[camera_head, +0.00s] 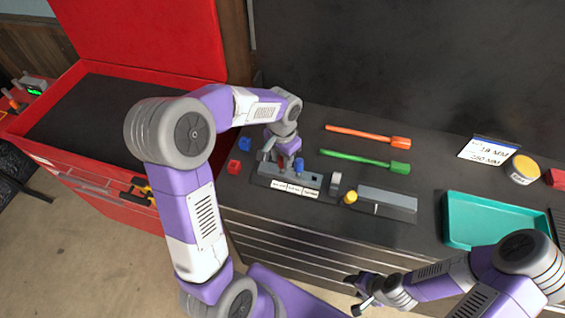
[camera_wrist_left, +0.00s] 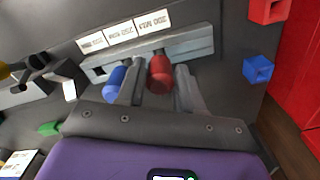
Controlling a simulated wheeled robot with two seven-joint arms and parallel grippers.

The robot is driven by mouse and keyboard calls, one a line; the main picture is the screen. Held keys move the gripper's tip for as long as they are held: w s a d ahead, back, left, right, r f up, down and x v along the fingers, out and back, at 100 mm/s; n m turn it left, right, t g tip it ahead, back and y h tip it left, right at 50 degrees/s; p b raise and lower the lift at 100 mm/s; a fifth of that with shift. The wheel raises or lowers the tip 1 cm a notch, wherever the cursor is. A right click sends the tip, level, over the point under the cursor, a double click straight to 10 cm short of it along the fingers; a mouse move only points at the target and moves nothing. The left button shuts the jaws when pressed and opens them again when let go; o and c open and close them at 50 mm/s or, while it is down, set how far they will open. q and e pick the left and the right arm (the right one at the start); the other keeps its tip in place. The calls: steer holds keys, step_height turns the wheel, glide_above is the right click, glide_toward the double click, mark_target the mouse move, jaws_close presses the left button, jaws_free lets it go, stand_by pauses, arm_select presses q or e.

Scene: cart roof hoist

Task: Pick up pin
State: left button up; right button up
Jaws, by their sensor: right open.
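A grey rack (camera_head: 262,180) with white labels stands on the dark bench; its side also shows in the left wrist view (camera_wrist_left: 200,44). A red pin (camera_wrist_left: 160,74) and a blue pin (camera_wrist_left: 115,82) stand in it. The blue pin (camera_head: 299,165) is right of my left gripper in the head view. My left gripper (camera_head: 284,160) points down at the rack. In the left wrist view its fingers (camera_wrist_left: 160,88) are on either side of the red pin; whether they touch it is unclear. My right gripper (camera_head: 361,291) is open and empty off the bench's front edge.
Red (camera_head: 234,167) and blue (camera_head: 245,144) cubes lie left of the rack. A grey block (camera_head: 387,203), a yellow cylinder (camera_head: 350,197), orange (camera_head: 365,135) and green (camera_head: 362,160) tools and a teal tray (camera_head: 490,218) lie to the right. A red cabinet (camera_head: 90,165) is at left.

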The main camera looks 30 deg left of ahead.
arm_select(q)
steer(key=shift+f, duration=1.45)
jaws_close()
step_height(320, 180, up, 10)
steer(key=shift+r+p, duration=0.1)
steer(key=shift+p, duration=0.3)
